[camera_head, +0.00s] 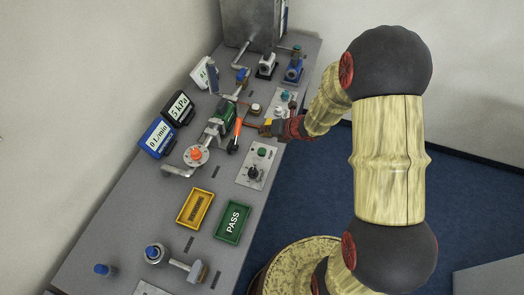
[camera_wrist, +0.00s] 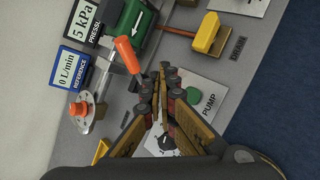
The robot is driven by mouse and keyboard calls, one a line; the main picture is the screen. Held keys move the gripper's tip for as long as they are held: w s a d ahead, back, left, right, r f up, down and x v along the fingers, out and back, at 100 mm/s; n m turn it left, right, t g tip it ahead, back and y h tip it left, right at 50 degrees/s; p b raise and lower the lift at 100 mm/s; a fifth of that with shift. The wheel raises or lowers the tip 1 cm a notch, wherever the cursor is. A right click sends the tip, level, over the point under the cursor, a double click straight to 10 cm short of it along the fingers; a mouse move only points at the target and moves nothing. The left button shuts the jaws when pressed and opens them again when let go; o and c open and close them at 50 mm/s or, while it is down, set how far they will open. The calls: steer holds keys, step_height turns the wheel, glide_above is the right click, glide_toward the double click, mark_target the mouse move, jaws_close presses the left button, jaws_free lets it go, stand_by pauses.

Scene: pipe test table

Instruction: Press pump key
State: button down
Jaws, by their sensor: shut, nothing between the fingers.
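The pump panel (camera_head: 244,180) is a light plate on the right side of the table, with a green round key (camera_head: 262,152) and a black knob (camera_head: 253,172). In the wrist view the green key (camera_wrist: 193,96) lies just right of my fingers, beside the PUMP label (camera_wrist: 209,104). The knob (camera_wrist: 167,142) shows partly between the finger links. My gripper (camera_wrist: 167,72) is shut and empty. In the head view my gripper (camera_head: 264,128) is beyond the green key, by the orange-handled valve. I see no contact with the key.
An orange handle (camera_wrist: 125,50) on the green-bodied pipe unit is close left of my fingers. A yellow drain handle (camera_wrist: 206,36) is ahead. Displays (camera_head: 158,138) stand at the left. A yellow tray (camera_head: 180,220) and green PASS tray (camera_head: 219,236) lie nearer.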

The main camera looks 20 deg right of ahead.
mark_target(264, 150)
steer(key=shift+f+b, duration=3.55)
steer(key=shift+f, duration=0.75)
steer(key=shift+f+b, duration=0.3)
steer(key=shift+f, duration=0.1)
steer(key=shift+f+b, duration=0.4)
steer(key=shift+r+p, duration=0.75)
steer(key=shift+r, duration=0.1)
steer(key=shift+r, duration=0.1)
step_height(264, 150, up, 5)
steer(key=p, duration=0.4)
